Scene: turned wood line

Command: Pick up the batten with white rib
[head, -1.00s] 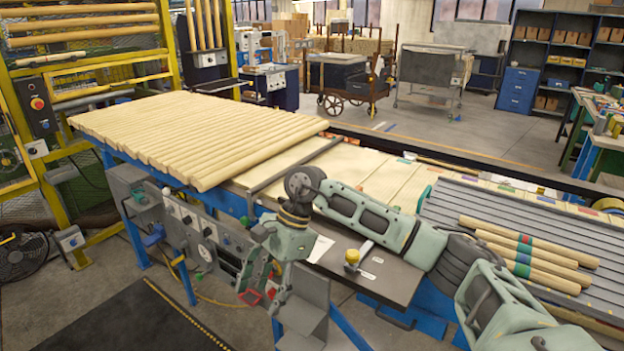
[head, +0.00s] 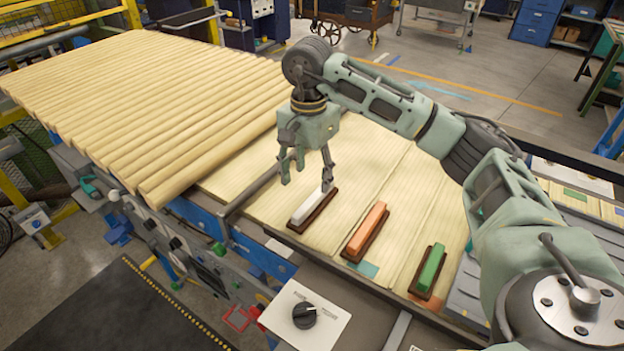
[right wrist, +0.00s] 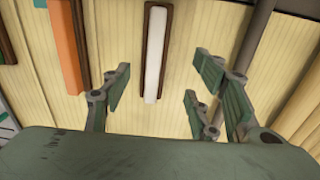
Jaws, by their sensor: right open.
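The batten with white rib (head: 310,206) is a dark brown strip with a white bar along its top. It lies on the pale wooden surface just below my right gripper in the head view. My right gripper (head: 306,180) is open and empty, its fingers pointing down over the far end of the batten. In the right wrist view the white-ribbed batten (right wrist: 154,52) runs from the top edge down between the spread fingers (right wrist: 158,95), apparently not touched by them. My left gripper is not in view.
A batten with orange rib (head: 367,230) and a batten with green rib (head: 429,270) lie to the right, spaced apart. A raised row of wooden rods (head: 150,105) stands to the left. A dark bar (head: 245,198) crosses between. A black knob panel (head: 304,315) is in front.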

